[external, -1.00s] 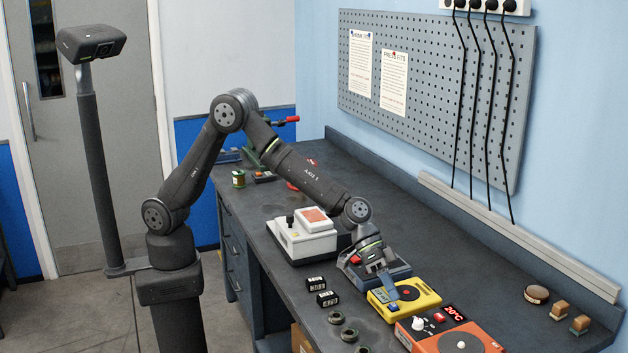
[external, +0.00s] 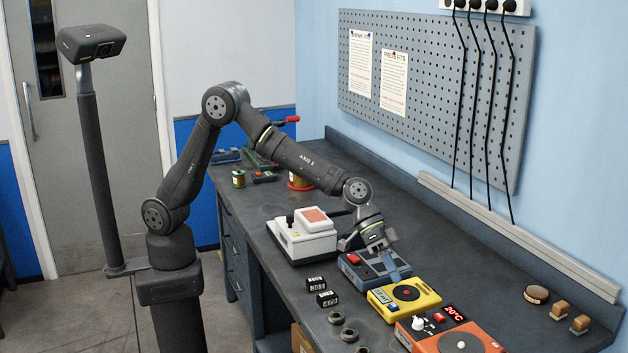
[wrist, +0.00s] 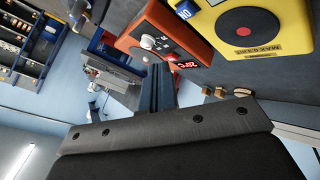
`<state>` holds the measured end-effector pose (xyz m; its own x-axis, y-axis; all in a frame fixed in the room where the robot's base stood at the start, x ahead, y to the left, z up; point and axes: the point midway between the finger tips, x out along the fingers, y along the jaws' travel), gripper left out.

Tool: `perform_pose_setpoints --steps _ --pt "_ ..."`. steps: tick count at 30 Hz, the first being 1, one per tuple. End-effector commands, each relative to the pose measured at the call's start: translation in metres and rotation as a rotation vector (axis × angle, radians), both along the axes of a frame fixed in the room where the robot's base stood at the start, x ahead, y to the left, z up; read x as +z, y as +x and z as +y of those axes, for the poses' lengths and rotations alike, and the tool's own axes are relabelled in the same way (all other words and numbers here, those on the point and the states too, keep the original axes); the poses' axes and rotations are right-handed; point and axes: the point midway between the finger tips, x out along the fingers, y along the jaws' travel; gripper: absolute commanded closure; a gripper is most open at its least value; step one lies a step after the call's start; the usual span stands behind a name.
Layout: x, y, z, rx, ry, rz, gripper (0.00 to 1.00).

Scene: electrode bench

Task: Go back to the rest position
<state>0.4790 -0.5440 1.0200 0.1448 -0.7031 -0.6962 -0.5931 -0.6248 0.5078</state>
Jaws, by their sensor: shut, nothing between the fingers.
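My gripper (external: 396,272) hangs over the bench, above the blue-grey device and just behind the yellow device. Its fingers are shut with nothing between them. In the wrist view the shut fingers (wrist: 157,92) point away from the camera, clear of any object. My arm is bent, with its elbow raised high and the forearm sloping down to the right.
The yellow device (external: 404,295), orange device (external: 450,338), blue-grey device (external: 361,274) and white device (external: 303,244) line the bench (external: 440,260). Black blocks (external: 321,290) and dark rings (external: 342,325) lie at its front. The pegboard (external: 440,100) hangs behind.

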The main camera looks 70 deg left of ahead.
Motion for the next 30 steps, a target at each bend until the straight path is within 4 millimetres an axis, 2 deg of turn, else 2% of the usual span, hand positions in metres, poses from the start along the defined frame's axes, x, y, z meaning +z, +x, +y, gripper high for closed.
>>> perform_pose_setpoints --steps 11,18,24,30 --pt "-0.002 0.0 0.0 -0.001 0.001 0.001 1.0" --pt "-0.023 0.0 0.0 0.0 0.002 0.002 1.0" --pt "0.012 0.001 0.0 -0.002 -0.001 -0.004 1.0" --pt "0.035 0.0 0.0 -0.001 0.0 -0.001 1.0"
